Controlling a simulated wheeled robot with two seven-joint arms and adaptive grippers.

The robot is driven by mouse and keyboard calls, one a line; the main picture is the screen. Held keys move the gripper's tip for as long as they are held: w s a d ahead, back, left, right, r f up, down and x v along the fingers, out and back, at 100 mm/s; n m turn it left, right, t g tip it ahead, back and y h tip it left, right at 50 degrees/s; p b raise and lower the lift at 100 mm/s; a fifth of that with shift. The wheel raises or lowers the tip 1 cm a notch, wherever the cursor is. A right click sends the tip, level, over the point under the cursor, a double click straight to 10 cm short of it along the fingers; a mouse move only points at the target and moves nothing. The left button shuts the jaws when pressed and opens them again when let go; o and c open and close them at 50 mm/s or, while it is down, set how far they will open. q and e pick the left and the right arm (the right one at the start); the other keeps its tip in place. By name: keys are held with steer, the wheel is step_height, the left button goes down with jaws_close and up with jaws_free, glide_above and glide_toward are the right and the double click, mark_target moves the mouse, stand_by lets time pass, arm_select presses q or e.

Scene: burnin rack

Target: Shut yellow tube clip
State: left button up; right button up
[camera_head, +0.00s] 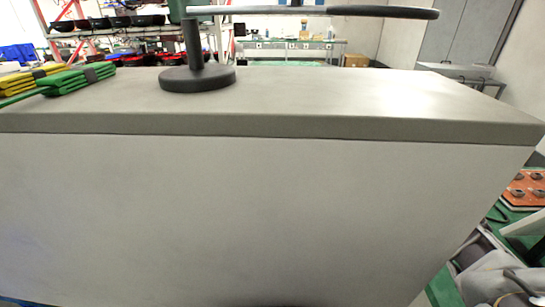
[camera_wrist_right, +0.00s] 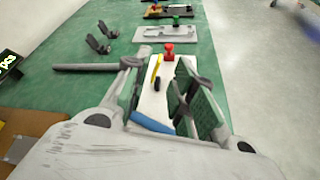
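In the right wrist view, a white board (camera_wrist_right: 153,103) lies on the green table. On it are a narrow yellow piece (camera_wrist_right: 156,73), which may be the yellow tube clip, a red knob (camera_wrist_right: 169,51) and a blue strip (camera_wrist_right: 151,123). I cannot tell whether the yellow piece is open or shut. My right gripper (camera_wrist_right: 160,78) is open, with its fingers spread on either side of the board in this view. No contact can be made out. My left gripper is not in view.
Beyond the board are a grey plate with a green knob (camera_wrist_right: 176,20) and two dark clips (camera_wrist_right: 98,45). A dark rod (camera_wrist_right: 85,67) lies left. In the head view, a grey cabinet (camera_head: 260,215) fills the front; an orange plate (camera_head: 524,190) is at right.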

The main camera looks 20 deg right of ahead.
steer(key=shift+v, duration=2.2)
